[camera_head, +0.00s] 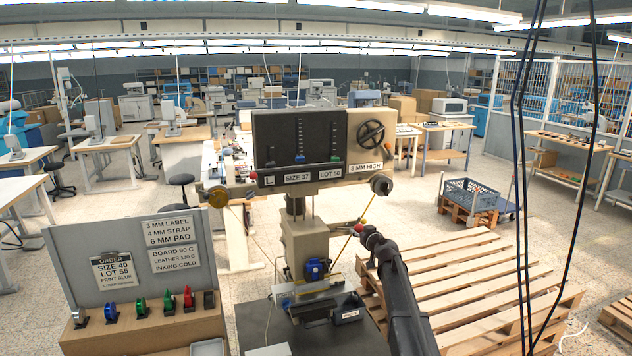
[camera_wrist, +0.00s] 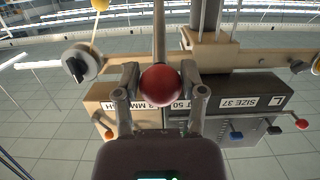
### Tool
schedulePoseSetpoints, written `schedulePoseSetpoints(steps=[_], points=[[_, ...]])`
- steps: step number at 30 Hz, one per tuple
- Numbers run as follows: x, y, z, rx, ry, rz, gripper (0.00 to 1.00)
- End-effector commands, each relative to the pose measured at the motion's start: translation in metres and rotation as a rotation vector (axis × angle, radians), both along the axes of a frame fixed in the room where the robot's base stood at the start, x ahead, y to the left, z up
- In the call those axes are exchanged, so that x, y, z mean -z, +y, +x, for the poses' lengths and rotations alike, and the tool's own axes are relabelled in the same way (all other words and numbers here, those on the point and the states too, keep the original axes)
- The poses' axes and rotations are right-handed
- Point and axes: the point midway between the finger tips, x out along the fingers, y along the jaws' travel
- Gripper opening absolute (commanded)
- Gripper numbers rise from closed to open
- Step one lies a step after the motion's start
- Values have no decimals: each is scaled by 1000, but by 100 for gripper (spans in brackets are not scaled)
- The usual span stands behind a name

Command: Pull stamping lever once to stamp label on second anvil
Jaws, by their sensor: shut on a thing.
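The stamping press (camera_head: 303,240) stands at the centre of the head view. Its dark panel (camera_head: 298,140) reads SIZE 37 and LOT 50. My gripper (camera_head: 365,230) is at the press's right side, shut on the lever's red ball knob (camera_head: 363,222). In the wrist view my gripper (camera_wrist: 160,82) has one finger on each side of the red knob (camera_wrist: 161,86), and a grey rod (camera_wrist: 159,40) runs up from it. Under the press head is a small metal plate (camera_head: 312,308). A black block (camera_head: 348,313) lies beside it. The label and which anvil is the second are too small to tell.
A grey order board (camera_head: 125,255) reading SIZE 40, LOT 55 stands at the left above coloured rolls (camera_head: 140,307). A pallet (camera_head: 470,285) is at the right, close to my arm. A blue crate (camera_head: 470,198) sits farther back. Hanging cables cross the right side.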

Motion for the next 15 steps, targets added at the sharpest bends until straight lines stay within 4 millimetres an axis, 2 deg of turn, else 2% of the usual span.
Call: schedulePoseSetpoints(steps=[15], points=[[-6,0,3,3,-1,1,0]])
